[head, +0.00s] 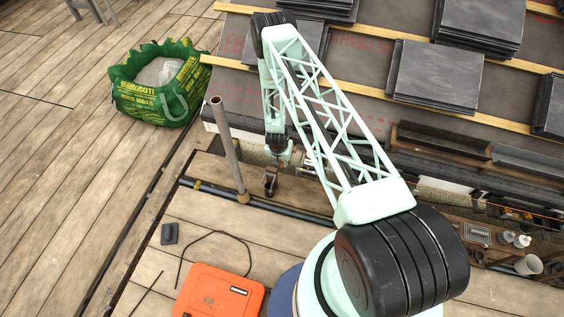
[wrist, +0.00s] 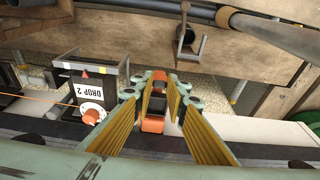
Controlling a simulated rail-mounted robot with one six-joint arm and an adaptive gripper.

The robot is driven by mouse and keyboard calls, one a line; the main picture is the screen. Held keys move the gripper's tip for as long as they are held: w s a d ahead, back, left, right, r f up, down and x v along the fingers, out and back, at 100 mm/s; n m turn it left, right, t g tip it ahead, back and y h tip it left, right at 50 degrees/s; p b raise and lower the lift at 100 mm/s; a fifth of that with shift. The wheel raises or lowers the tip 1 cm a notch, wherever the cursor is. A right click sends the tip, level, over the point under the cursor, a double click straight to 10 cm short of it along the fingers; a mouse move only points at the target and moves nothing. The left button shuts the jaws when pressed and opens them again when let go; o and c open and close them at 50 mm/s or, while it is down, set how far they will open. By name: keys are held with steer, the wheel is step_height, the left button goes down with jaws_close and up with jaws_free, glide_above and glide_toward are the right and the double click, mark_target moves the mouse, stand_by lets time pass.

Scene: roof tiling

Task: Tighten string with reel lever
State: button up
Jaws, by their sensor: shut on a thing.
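In the wrist view, my gripper (wrist: 157,92) has its two yellow-padded fingers on either side of an orange and black piece (wrist: 154,108), which looks like the reel lever. The gripper is shut on it; the exact contact is hard to see. To the left stands a plate marked "DROP 2" (wrist: 86,92), with a white and orange-red round fitting (wrist: 91,114) at its lower edge. An orange string (wrist: 38,98) runs left from there. In the head view, my gripper is low at the roof edge and too small and covered to make out.
A metal bracket (wrist: 184,42) and dark pipe (wrist: 205,12) lie beyond the fingers. An upright pole (head: 229,150) stands left of my arm. Stacked slates (head: 437,72) lie on the roof. A green bag (head: 155,95) and orange case (head: 218,293) sit on the planks.

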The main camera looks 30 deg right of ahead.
steer(key=shift+s+a+f+t+h+b, duration=0.3)
steer(key=shift+a+t+h+b, duration=0.2)
steer(key=shift+t+h, duration=0.1)
stand_by(0.3)
steer(key=shift+s+a+f+t+h+b, duration=0.25)
steer(key=shift+f+t+h+b, duration=0.65)
steer(key=shift+b, duration=0.7)
steer(key=shift+s+a+f+t+h+b, duration=0.25)
steer(key=shift+f+t+h+b, duration=0.25)
steer(key=shift+t+h+b, duration=0.95)
steer(key=shift+s+a+f+t+h+b, duration=0.25)
steer(key=shift+f+t+h+b, duration=0.55)
steer(key=shift+b, duration=1)
steer(key=shift+r, duration=0.1)
steer(key=shift+t+h, duration=0.25)
steer(key=o, duration=0.9)
steer(key=shift+c, duration=0.2)
steer(key=shift+s, duration=0.15)
